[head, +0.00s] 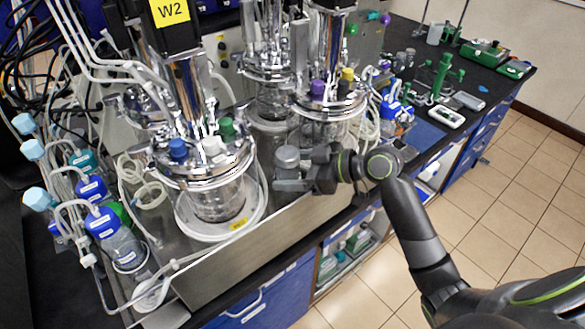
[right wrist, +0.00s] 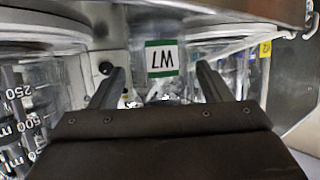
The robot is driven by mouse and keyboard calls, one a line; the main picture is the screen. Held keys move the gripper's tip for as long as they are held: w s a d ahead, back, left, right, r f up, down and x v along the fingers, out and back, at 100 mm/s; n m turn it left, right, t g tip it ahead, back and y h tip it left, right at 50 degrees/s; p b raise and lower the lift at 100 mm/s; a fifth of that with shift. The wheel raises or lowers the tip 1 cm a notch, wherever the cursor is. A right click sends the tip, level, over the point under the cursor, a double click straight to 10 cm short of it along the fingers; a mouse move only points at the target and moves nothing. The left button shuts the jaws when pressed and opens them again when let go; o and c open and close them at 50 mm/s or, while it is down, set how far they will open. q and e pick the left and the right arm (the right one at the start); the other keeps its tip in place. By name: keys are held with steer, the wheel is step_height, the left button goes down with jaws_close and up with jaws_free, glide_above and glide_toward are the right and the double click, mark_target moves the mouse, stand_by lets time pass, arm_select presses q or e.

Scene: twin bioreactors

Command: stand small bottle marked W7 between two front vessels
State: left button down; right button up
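My right gripper (head: 279,178) reaches in from the right, between the two front vessels, in the head view. In the right wrist view its two dark fingers (right wrist: 161,85) stand wide apart. A white label with green edges marked W7 (right wrist: 162,57) shows upside down between and beyond the fingertips, with a gap on each side. The clear small bottle (right wrist: 165,91) seems to lie below it, partly hidden by the gripper. The left front vessel (head: 215,195) is glass with a steel lid. The right front vessel (head: 326,130) is beyond my gripper. My left gripper is not in view.
The vessels stand on a steel base (head: 250,245) on a dark bench. Blue-capped bottles with tubing (head: 115,240) stand at the left. Green lab equipment (head: 440,72) is at the back right. Curved glass with volume marks (right wrist: 20,110) is close beside the fingers.

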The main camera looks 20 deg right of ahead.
mark_target(299, 169)
steer(key=shift+r, duration=0.2)
steer(key=shift+s+d, duration=0.1)
steer(key=shift+d, duration=0.1)
steer(key=b+v, duration=0.1)
steer(key=v, duration=0.6)
steer(key=shift+b, duration=0.35)
steer(key=shift+b+v, duration=0.45)
steer(key=shift+v, duration=1.85)
steer(key=shift+r, duration=0.1)
